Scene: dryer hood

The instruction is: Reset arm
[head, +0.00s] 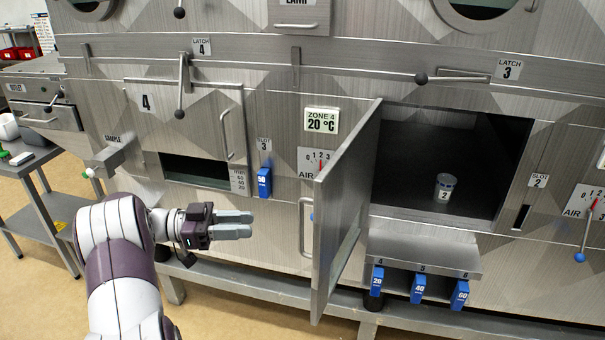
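My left arm comes in from the lower left, and its gripper (233,224) points right in front of the dryer's steel face. Its two grey fingers lie close together with nothing visible held in them. I cannot tell whether they are apart or touching. The gripper is left of the open door (342,205) and looks clear of the panel. My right gripper is not in view.
The door stands swung out towards me. Behind it, a cup marked 2 (445,188) stands in the open chamber (430,130). Below are a ledge (425,259) and blue tags (418,288). A blue tag 50 (264,182) hangs at slot 3. A side table (30,165) stands left.

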